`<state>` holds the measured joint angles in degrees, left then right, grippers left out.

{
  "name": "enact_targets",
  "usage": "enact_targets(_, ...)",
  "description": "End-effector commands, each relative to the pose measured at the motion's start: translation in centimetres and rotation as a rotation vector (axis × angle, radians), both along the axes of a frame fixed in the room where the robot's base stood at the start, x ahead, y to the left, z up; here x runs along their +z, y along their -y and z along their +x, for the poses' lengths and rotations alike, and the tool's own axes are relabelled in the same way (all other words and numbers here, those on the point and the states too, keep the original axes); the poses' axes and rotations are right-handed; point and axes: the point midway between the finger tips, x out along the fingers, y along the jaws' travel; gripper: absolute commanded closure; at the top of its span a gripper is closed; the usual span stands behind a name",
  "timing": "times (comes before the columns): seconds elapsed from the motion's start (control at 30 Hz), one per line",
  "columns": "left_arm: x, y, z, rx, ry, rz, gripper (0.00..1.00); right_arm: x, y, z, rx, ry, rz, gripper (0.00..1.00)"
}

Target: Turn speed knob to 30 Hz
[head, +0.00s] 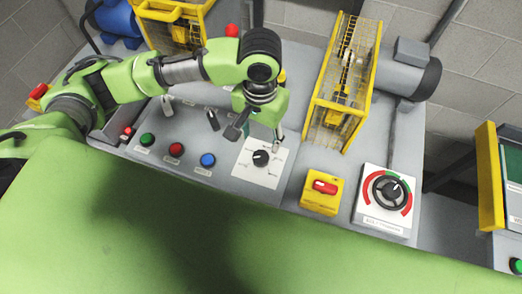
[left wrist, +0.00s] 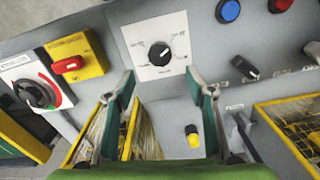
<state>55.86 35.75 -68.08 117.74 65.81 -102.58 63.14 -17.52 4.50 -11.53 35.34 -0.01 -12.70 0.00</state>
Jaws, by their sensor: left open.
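The speed knob (head: 261,158) is a black round knob with a white pointer mark on a white scale plate (head: 270,179) in the middle of the grey panel. It also shows in the left wrist view (left wrist: 160,54), above the fingers, with its plate facing me. The scale's print is too small to read. My left gripper (head: 256,138) is just beyond the knob in the head view, fingers apart and empty. In the left wrist view the left gripper (left wrist: 163,95) has its two fingers wide apart, and the knob lies beyond their tips, untouched. My right gripper is not in view.
Green, red and blue buttons (head: 208,160) sit left of the knob. A yellow box with a red switch (head: 321,192) and a rotary disconnect switch (head: 388,191) sit right. Yellow mesh guards (head: 343,83) and a grey motor (head: 413,74) stand behind.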

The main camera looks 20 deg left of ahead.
Motion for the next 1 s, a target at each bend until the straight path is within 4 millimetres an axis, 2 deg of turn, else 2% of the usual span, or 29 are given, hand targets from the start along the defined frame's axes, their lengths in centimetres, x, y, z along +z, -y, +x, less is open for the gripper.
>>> enact_targets(0.03, -1.2, -0.1, -0.1, 0.001, -0.005, 0.003, 0.50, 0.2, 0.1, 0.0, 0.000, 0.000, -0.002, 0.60)
enact_targets(0.2, -4.8, -0.1, -0.1, 0.000, -0.003, 0.002, 0.50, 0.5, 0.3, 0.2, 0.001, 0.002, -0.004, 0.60)
enact_targets(0.4, -7.9, 0.0, 0.0, -0.001, 0.000, 0.000, 0.50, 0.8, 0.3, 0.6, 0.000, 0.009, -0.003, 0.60)
enact_targets(0.6, -9.3, 0.0, 0.0, -0.003, 0.002, -0.001, 0.50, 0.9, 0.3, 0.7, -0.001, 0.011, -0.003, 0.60)
enact_targets(0.87, -9.5, 0.0, 0.0, -0.003, 0.002, -0.001, 0.50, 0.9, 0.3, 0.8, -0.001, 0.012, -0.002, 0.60)
enact_targets(0.97, -9.5, 0.0, 0.0, -0.003, 0.002, -0.001, 0.71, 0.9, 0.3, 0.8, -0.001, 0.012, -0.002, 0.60)
enact_targets(1.0, -9.5, 0.0, 0.0, -0.003, 0.002, -0.001, 0.82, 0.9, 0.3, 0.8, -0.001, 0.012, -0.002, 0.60)
